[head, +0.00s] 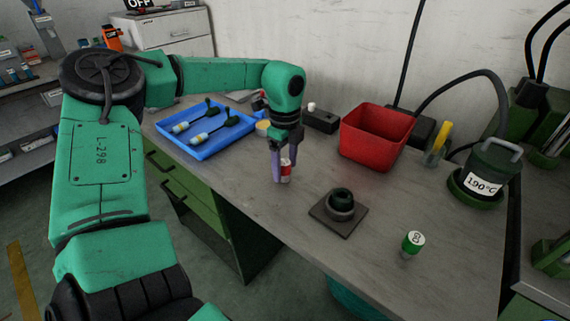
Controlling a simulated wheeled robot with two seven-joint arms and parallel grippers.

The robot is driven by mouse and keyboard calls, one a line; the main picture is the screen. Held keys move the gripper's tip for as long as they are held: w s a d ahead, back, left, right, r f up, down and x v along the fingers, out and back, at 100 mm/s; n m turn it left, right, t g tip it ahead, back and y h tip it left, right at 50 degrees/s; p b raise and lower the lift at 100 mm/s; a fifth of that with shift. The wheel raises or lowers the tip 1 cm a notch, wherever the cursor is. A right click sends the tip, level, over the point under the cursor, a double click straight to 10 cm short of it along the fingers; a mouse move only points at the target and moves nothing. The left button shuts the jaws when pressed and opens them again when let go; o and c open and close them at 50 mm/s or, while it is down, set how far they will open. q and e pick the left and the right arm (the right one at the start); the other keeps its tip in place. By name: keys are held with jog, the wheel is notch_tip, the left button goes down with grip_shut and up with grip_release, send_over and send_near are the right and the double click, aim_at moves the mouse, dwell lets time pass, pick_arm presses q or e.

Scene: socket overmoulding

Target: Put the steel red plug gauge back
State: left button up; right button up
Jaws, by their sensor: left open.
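My left gripper (283,172) points down over the middle of the table, its fingers apart. A small red-and-white upright item (285,170) stands at its fingertips, partly hidden by them; it may be the steel red plug gauge, but I cannot tell. I cannot see whether the fingers touch it. A dark round piece (341,200) sits on a dark square plate (330,217) to the right of the gripper. My right gripper is not in view.
A blue tray (180,151) with dark-and-white tools lies left of the gripper. A red bin (376,137) stands at the back. A black box (320,121) is beside it. A green pot marked 190°C (484,176) stands at the right. The grey tabletop (375,268) is clear in front.

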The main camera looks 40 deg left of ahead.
aim_at(285, 162)
pick_arm(q)
notch_tip(285, 162, up, 12)
dwell(0.6)
